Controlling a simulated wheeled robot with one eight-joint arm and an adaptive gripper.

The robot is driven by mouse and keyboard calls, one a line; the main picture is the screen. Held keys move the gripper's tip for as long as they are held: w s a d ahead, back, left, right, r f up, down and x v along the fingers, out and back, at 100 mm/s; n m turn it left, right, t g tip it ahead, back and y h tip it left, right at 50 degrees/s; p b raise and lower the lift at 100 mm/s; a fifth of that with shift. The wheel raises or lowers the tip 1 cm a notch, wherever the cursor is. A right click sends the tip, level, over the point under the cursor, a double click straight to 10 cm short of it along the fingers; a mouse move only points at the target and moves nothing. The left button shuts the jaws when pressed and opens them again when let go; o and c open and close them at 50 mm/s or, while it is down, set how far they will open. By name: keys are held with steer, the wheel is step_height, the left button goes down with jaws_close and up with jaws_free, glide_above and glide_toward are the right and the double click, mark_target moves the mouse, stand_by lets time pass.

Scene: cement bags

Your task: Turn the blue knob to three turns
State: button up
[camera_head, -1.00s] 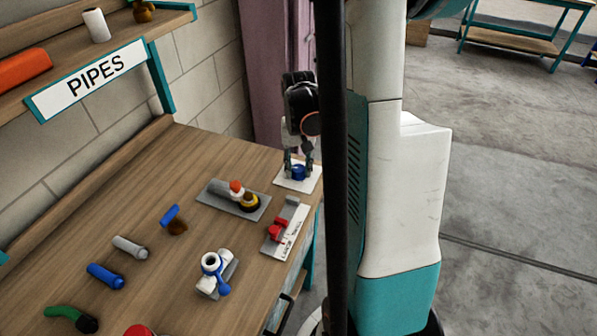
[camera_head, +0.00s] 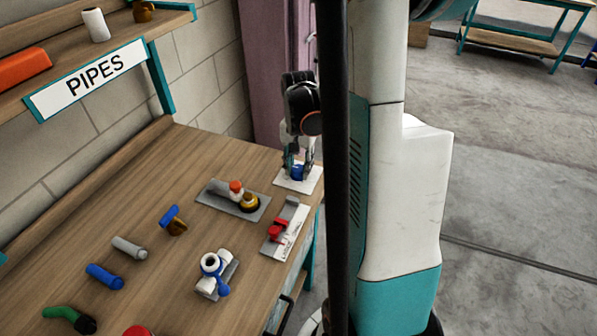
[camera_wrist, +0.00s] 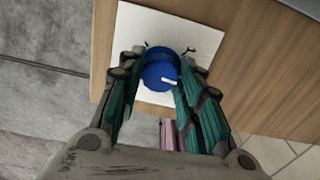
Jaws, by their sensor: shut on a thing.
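The blue knob (camera_head: 297,173) sits on a white plate (camera_head: 309,184) at the far right corner of the workbench. In the wrist view the knob (camera_wrist: 160,70) is round, with a small white mark on its top toward the right. Black marks show on the white plate (camera_wrist: 160,24) on either side of the knob. My gripper (camera_head: 298,168) points down over the plate. Its teal-padded fingers stand on both sides of the knob in the wrist view (camera_wrist: 158,88) and are shut on it. Part of the knob is hidden by the fingers in the head view.
Near the plate are a grey plate (camera_head: 215,203) with orange and yellow knobs, a red-handled valve (camera_head: 278,230) and a blue-handled valve (camera_head: 212,265). Loose pipes, such as a grey one (camera_head: 130,247), lie to the left. A PIPES shelf (camera_head: 90,80) stands behind.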

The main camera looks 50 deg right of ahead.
steer(key=m, duration=0.4)
steer(key=shift+m, duration=1.2)
steer(key=shift+m+b, duration=0.3)
steer(key=shift+m, duration=0.5)
steer(key=m, duration=0.4)
